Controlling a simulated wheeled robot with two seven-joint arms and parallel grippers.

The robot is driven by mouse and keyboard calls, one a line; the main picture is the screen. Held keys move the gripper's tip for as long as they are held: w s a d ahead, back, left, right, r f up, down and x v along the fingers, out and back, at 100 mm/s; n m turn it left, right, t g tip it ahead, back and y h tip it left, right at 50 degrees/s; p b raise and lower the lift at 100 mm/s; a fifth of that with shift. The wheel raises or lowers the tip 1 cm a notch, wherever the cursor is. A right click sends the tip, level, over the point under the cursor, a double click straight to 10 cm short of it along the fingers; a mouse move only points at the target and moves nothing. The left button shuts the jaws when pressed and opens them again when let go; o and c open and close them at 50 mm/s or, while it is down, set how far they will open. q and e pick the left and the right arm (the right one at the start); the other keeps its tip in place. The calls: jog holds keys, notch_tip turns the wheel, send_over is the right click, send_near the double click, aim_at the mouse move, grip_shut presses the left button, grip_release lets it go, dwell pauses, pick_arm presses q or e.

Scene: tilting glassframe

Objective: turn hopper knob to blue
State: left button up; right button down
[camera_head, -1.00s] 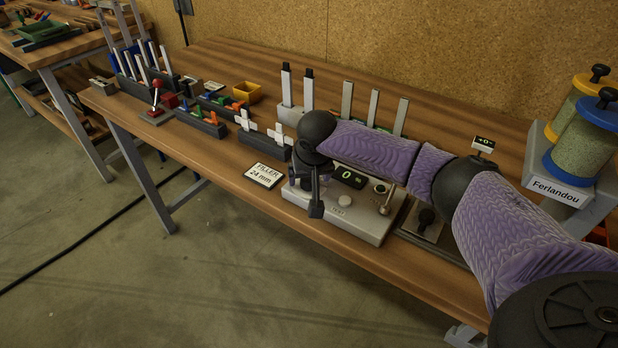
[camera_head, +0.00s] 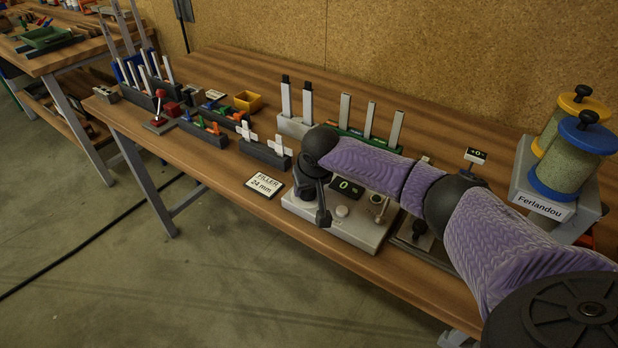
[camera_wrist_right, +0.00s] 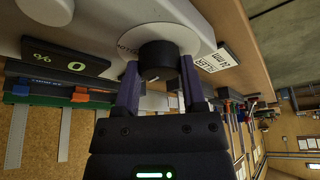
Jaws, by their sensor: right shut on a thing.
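A black knob (camera_wrist_right: 158,58) stands on a white round dial (camera_wrist_right: 200,42) in the right wrist view. Only part of the dial's printed lettering shows. My right gripper (camera_wrist_right: 158,74) has one finger on each side of the knob and is shut on it. In the head view my right gripper (camera_head: 312,192) is at the left end of a pale grey box (camera_head: 345,230), and my arm hides the knob. Two hoppers of grain, one with a yellow lid (camera_head: 578,102) and one with a blue lid (camera_head: 587,133), stand at the right. My left gripper is not in view.
The box carries a display (camera_head: 346,188) reading 0 % and a small lever (camera_head: 378,207). A "FILLER 24 mm" card (camera_head: 265,184) lies left of it. Racks with upright strips (camera_head: 345,112) stand behind. The table's front edge is close to the box.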

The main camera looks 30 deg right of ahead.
jog(key=shift+r+n+y+p, duration=0.25)
jog(key=shift+n+y+p, duration=0.15)
jog(key=shift+n+p, duration=0.5)
jog(key=shift+f+n+y, duration=0.25)
jog(key=shift+n+y, duration=0.05)
jog(key=shift+n, duration=0.6)
jog(key=n+y, duration=0.1)
jog(key=n, duration=0.1)
jog(key=shift+d+f+n+b, duration=0.1)
jog(key=shift+n+b, duration=0.2)
jog(key=shift+b, duration=0.05)
jog(key=n+y+b, duration=0.1)
jog(key=n, duration=0.1)
jog(key=shift+n, duration=0.4)
pick_arm(q)
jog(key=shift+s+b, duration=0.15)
jog(key=shift+b, duration=0.4)
pick_arm(e)
jog(key=shift+n+g, duration=0.4)
jog(key=shift+n, duration=0.1)
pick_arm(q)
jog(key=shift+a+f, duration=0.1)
pick_arm(e)
jog(key=shift+n+y, duration=0.3)
